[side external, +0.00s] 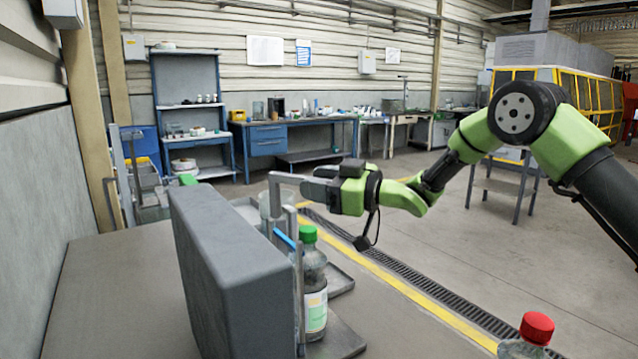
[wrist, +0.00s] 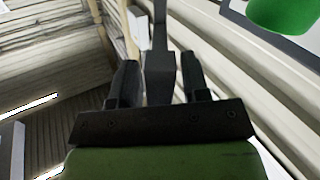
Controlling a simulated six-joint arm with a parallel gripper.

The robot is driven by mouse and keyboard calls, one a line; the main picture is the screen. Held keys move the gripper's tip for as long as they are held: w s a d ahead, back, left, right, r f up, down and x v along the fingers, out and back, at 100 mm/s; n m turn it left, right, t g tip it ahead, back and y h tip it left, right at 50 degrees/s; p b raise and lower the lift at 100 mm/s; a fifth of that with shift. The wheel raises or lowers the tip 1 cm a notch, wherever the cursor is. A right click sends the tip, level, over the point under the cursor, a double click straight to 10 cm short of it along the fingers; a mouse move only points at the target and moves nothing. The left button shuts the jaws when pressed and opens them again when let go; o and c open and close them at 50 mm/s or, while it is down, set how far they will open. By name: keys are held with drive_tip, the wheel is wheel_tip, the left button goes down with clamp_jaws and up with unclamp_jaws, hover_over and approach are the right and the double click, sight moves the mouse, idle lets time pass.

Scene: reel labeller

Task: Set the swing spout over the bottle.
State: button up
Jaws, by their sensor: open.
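The swing spout (side external: 283,178) is a grey bent arm on an upright post, behind the dark grey block in the side view. A clear bottle (side external: 314,290) with a green cap and a pale label stands upright in front of the post. My gripper (side external: 310,187) is level with the top of the spout, above and behind the bottle. In the wrist view my gripper (wrist: 158,68) is open, with a grey bar (wrist: 160,72), apparently the spout arm, between its two fingers. Contact cannot be told. A green cap (wrist: 283,10) shows at the upper right there.
A tall dark grey block (side external: 225,275) stands left of the bottle on the grey table (side external: 110,300). A blue strip (side external: 284,238) lies beside the post. A red-capped bottle (side external: 535,330) is at the lower right. The table's left part is clear.

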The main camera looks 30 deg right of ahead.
drive_tip(key=shift+c, duration=0.3)
clamp_jaws()
drive_tip(key=shift+s+a, duration=0.1)
drive_tip(key=shift+a, duration=0.1)
drive_tip(key=shift+s+a+m+t+h, duration=0.15)
drive_tip(key=shift+a+m+t+h, duration=0.25)
drive_tip(key=shift+a+m+h, duration=0.8)
drive_tip(key=shift+s+a+m+t+h, duration=0.2)
drive_tip(key=shift+a+m+t+h, duration=0.4)
drive_tip(key=shift+h, duration=1.2)
drive_tip(key=shift+s+a+m+t+h, duration=0.2)
drive_tip(key=shift+a+m+h, duration=0.35)
drive_tip(key=shift+m+h, duration=0.75)
drive_tip(key=shift+o, duration=0.3)
unclamp_jaws()
drive_tip(key=shift+h, duration=0.4)
